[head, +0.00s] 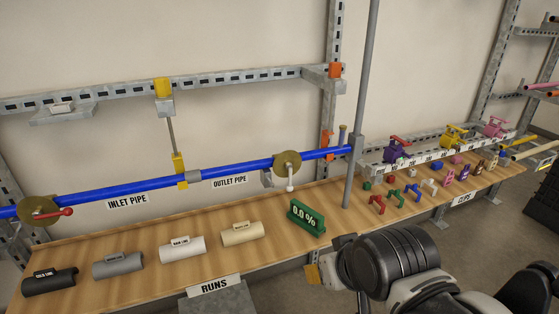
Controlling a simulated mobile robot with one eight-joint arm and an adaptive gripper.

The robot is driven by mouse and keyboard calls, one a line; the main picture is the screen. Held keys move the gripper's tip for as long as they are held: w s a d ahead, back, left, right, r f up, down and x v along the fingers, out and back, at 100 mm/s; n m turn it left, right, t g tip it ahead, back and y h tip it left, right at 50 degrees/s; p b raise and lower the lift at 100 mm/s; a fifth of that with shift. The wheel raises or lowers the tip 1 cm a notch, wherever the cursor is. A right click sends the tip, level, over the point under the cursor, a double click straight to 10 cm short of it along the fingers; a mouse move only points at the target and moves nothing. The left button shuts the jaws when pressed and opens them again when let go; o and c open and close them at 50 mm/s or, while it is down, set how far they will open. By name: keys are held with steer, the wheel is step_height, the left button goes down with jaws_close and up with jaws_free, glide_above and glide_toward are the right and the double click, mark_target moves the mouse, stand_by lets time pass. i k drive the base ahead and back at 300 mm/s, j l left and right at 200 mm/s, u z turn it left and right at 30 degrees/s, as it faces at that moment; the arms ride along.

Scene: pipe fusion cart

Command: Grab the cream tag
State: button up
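Several small tag-like pieces stand at the right end of the wooden bench, among them a pink one (463,172) and a pale one (478,167). They are too small for me to tell surely which is the cream tag. A cream half-round sleeve (242,233) with a label on top lies at the middle of the bench.
Blue pipe (110,194) with round valves runs along the wall. Red, green and blue clips (394,199) lie in front of the tags. A green 0.0 % display (305,218) stands mid-bench.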

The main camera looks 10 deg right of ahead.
mark_target(491, 164)
steer(key=z, duration=1.8)
steer(key=i+l, duration=0.25)
steer(key=i, duration=0.2)
steer(key=i+l, duration=0.3)
steer(key=i, duration=0.15)
steer(key=i+l+z, duration=0.1)
steer(key=i+l, duration=0.4)
steer(key=i, duration=0.35)
steer(key=i+l+z, duration=0.1)
steer(key=i+l, duration=0.15)
steer(key=i, duration=0.2)
steer(key=i+l, duration=0.2)
steer(key=i, duration=0.25)
